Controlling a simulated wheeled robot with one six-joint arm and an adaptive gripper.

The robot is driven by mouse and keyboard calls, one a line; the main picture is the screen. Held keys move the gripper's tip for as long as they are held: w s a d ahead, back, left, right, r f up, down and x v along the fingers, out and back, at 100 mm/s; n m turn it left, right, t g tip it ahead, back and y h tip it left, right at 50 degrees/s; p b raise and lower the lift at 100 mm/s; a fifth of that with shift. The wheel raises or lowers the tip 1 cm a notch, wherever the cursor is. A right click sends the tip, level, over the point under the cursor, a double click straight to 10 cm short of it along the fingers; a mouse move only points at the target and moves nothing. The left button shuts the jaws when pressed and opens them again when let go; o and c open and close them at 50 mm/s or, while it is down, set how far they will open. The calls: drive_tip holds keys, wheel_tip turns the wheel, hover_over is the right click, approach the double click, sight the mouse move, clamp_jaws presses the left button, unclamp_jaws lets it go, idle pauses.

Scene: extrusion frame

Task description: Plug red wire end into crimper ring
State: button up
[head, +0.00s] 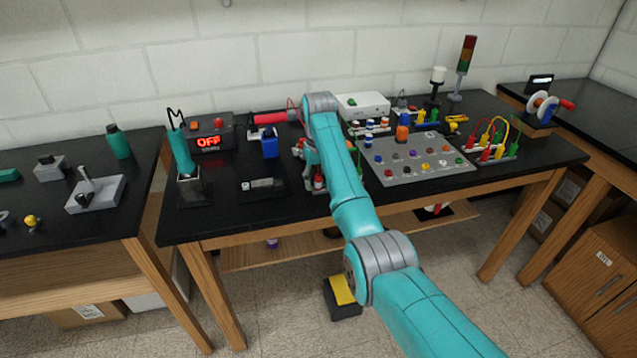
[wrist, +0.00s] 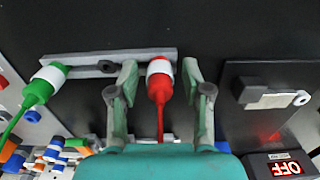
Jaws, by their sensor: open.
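The red wire end (wrist: 160,80), a red plug with a white band, stands between the two fingers of my open gripper (wrist: 159,78) in the wrist view. A small gap shows on each side of it, and its red wire runs back under my gripper's palm. The plug's tip is at a grey bar (wrist: 85,67) with a hole; whether it sits in the bar is unclear. In the head view my gripper (head: 314,172) is low over the table, largely hidden by my arm, with a bit of red below it. I cannot tell which thing is the crimper ring.
A green wire end (wrist: 48,82) is at the bar's left end. A black block with a grey clip (wrist: 270,98) and an OFF display box (head: 208,140) stand to one side. A grey peg panel (head: 425,172) lies right of my arm.

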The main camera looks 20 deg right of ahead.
sight(319, 176)
idle(0.4)
clamp_jaws()
drive_tip(key=shift+r, duration=0.25)
drive_tip(key=shift+r, duration=2.8)
drive_tip(key=shift+s, duration=0.1)
